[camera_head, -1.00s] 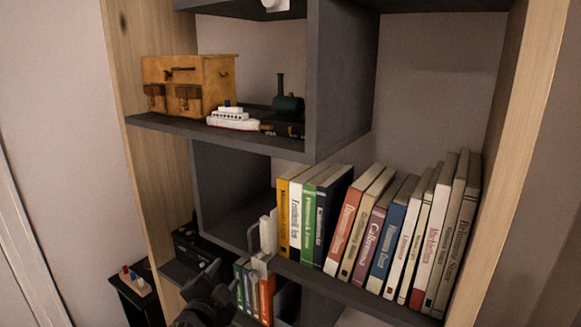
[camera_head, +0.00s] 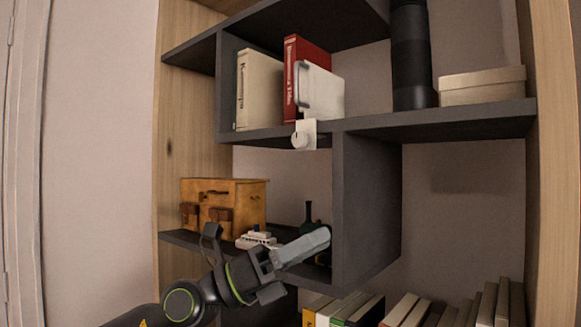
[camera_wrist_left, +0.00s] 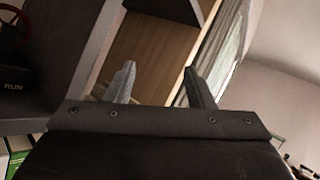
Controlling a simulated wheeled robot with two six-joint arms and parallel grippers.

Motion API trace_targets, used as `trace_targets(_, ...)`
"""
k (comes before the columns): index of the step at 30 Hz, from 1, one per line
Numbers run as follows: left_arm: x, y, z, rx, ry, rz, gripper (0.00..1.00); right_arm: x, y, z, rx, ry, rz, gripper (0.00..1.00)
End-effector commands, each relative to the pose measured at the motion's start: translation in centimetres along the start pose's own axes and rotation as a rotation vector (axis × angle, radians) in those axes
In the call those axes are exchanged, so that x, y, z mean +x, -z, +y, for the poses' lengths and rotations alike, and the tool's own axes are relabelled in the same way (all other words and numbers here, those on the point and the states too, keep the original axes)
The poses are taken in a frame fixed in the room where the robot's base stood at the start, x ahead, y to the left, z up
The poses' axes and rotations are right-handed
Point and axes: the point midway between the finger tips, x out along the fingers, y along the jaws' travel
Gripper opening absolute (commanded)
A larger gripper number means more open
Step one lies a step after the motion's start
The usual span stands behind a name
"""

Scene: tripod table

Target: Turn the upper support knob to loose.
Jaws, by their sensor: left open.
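The upper support is a white bookend (camera_head: 322,93) against a red book on the upper shelf. Its round white knob (camera_head: 299,140) sits on a small white clamp plate at the shelf's front edge. Which way the knob is set cannot be told. My left gripper (camera_head: 267,233) is open and empty, below the knob, in front of the middle shelf. Its two spread fingers also show in the left wrist view (camera_wrist_left: 159,69), with nothing between them. The knob is not in the left wrist view. My right gripper is not in view.
A red book (camera_head: 303,52) and a pale book (camera_head: 258,90) stand by the bookend. A black cylinder (camera_head: 411,60) and a beige box (camera_head: 482,86) are right of them. A yellow-brown case (camera_head: 224,202) and a white toy ship (camera_head: 257,239) are behind my left gripper.

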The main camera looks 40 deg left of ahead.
Motion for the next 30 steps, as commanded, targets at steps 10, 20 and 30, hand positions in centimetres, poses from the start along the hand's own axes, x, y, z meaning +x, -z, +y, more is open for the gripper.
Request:
trace_targets(10,-0.3,-8.4,-6.6,0.902,-0.245,0.479,0.49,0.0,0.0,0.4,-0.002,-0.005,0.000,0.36)
trace_targets(20,-6.0,-17.5,-10.8,1.280,-0.656,0.599,0.49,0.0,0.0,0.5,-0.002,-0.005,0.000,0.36)
trace_targets(30,-4.3,-18.3,-9.1,1.293,-0.686,0.611,0.49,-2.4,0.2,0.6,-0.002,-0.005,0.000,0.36)
